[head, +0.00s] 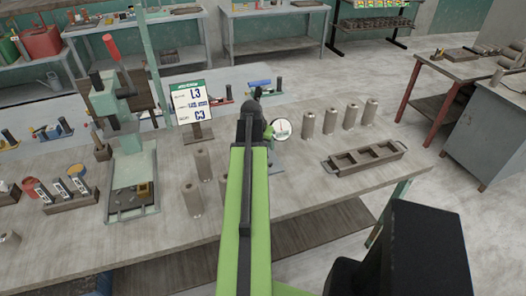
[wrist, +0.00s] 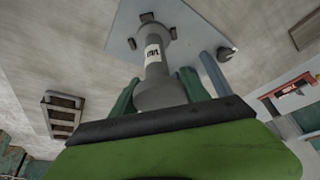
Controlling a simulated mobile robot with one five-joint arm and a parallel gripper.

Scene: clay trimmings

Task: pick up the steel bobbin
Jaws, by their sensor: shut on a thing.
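The steel bobbin (wrist: 153,62) is a grey spool with flared ends and a white label with dark marks round its narrow middle. In the wrist view it stands between the two green fingers of my gripper (wrist: 158,84), which are shut on its wide near end. Its far end sits in front of a pale blue-grey flat surface (wrist: 185,28); I cannot tell whether they touch. In the head view my green arm covers the bobbin and most of my gripper.
Several grey-brown cylinders stand on the bench, such as one (head: 309,123) right of my arm and one (head: 192,199) to its left. A tray with three compartments (head: 389,159) lies at the right. A green press (head: 133,190) and sign (head: 190,103) stand left. A round dial (head: 281,129) is beside my arm.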

